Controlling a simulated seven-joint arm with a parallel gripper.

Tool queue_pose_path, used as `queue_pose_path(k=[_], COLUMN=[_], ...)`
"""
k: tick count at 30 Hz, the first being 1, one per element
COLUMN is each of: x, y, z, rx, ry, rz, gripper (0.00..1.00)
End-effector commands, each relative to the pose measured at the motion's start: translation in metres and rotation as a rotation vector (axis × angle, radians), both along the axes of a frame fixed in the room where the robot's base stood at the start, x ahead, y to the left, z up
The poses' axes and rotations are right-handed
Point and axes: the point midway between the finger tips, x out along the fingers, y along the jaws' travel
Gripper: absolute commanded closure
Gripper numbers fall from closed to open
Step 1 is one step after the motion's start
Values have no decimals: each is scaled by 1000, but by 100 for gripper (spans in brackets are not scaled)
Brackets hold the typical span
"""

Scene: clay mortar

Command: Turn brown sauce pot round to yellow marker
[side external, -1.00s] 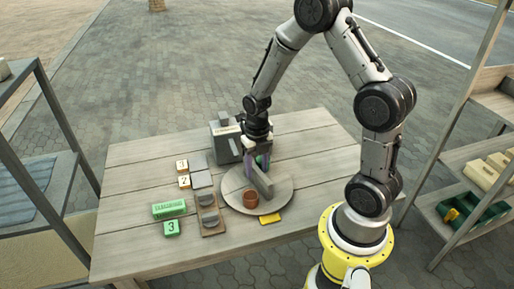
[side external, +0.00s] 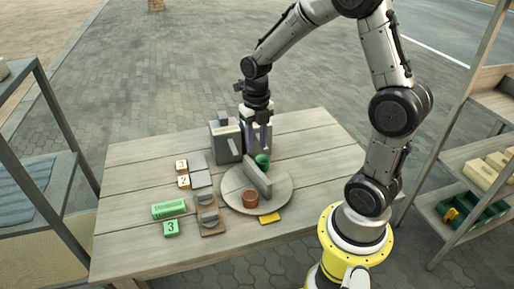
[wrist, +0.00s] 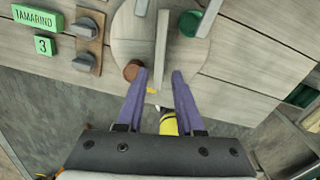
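A round grey turntable (side external: 284,190) with an upright divider (side external: 257,178) across it lies on the table. The brown sauce pot (side external: 250,198) stands on its front part, left of the divider; it also shows in the wrist view (wrist: 132,69). A green pot (side external: 262,160) stands at the back of the turntable. The yellow marker (side external: 269,217) lies at the turntable's front edge, a little right of the brown pot. My gripper (side external: 259,146) is above and behind the turntable. In the wrist view its purple fingers (wrist: 160,73) are apart with nothing held between them.
A grey box (side external: 225,142) stands behind the turntable on the left. A board with two dark knobs (side external: 208,212), a green TAMARIND block (side external: 169,209), a green 3 block (side external: 171,228) and smaller number cards lie at left. The table's right side is clear.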

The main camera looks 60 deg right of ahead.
Motion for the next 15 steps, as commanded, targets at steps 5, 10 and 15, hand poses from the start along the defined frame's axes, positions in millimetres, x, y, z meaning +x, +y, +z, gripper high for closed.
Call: queue_pose_path(k=[5, 10, 15], x=[-4, -10, -13], y=[0, -3, 3], z=[0, 2, 3], rx=[-1, -25, -79], ry=[17, 56, 90], rz=[-192, -541, -871], gripper=[98, 100, 100])
